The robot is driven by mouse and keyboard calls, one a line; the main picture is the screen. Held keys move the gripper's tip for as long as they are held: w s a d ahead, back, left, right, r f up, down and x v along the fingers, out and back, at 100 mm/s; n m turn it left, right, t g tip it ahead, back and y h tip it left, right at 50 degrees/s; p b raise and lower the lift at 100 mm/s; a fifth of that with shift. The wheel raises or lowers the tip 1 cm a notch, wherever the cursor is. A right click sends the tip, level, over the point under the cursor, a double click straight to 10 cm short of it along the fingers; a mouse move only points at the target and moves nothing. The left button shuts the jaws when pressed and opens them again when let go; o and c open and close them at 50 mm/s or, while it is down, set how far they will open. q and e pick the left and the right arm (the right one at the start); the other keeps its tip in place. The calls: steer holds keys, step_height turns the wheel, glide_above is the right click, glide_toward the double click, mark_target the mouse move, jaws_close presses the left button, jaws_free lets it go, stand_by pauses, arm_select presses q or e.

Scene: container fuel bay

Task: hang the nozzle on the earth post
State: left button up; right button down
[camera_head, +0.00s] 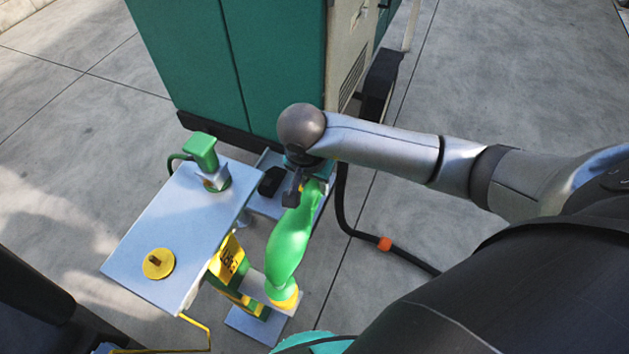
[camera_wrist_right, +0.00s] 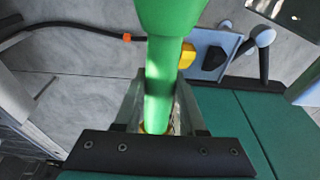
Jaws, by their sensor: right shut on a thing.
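My right gripper (camera_head: 301,186) is shut on a green nozzle (camera_head: 287,246), which hangs down from it with a yellow band near its lower end. In the right wrist view the green nozzle (camera_wrist_right: 160,75) sits between the two fingers and runs out of the top of the picture. My left gripper is not in view.
A grey table (camera_head: 150,222) carries a green handled fitting (camera_head: 202,152) and a yellow cap (camera_head: 158,263). A teal cabinet (camera_head: 240,65) stands behind. A black hose with an orange band (camera_head: 385,244) lies on the right. Open concrete floor lies farther right.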

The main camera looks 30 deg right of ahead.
steer(key=shift+s+a+b+x, duration=0.15)
steer(key=shift+a+b+x, duration=0.05)
steer(key=shift+b+x, duration=0.9)
steer(key=shift+s+a+b+x, duration=0.15)
steer(key=shift+b+x, duration=0.9)
steer(key=shift+x, duration=0.1)
steer(key=shift+f, duration=0.1)
steer(key=shift+c, duration=2)
jaws_free()
steer(key=shift+f, duration=0.1)
steer(key=p+v, duration=0.3)
steer(key=v, duration=1.2)
steer(key=shift+r, duration=0.2)
